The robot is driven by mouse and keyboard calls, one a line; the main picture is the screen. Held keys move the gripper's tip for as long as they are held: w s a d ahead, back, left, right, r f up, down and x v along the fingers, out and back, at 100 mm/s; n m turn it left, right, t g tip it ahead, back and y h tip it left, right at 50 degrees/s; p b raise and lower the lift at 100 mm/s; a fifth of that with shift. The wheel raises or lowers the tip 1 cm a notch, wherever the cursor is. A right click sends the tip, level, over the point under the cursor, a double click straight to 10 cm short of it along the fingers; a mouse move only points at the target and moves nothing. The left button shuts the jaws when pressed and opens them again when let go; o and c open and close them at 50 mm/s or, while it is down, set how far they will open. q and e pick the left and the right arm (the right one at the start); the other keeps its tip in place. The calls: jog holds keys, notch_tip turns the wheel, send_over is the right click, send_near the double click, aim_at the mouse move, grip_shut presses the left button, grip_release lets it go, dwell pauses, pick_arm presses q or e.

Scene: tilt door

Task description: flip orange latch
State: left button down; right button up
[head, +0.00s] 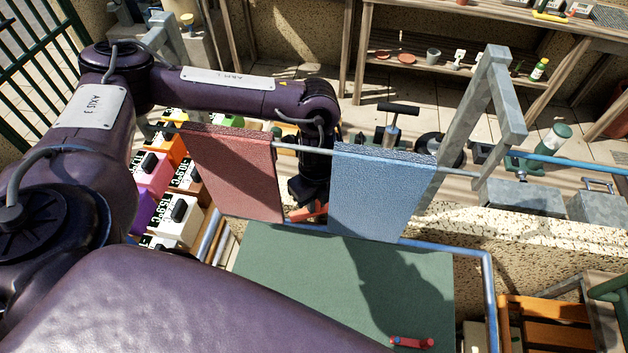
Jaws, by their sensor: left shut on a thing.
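The orange latch (308,212) shows as a small orange piece at the top edge of the green door panel (340,275). My left gripper (306,202) reaches down to it through the gap between two hanging cloths and is shut on it. The fingertips are dark and partly shaded, and the cloths hide part of the wrist and possibly some of the latch. A red latch-like piece (411,342) lies on the lower right of the green panel. My right gripper is not in view.
A red cloth (235,175) and a blue cloth (380,192) hang from a metal rail on either side of my left wrist. A grey metal post (470,125) stands at the right. Colored boxes (178,215) with number labels stand at the left.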

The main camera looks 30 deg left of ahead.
aim_at(317, 201)
pick_arm(q)
jog(key=shift+s+d, duration=0.1)
jog(key=c, duration=1.4)
grip_release()
jog(key=shift+o, duration=0.2)
jog(key=shift+r+b, duration=0.45)
jog(key=shift+r, duration=3.4)
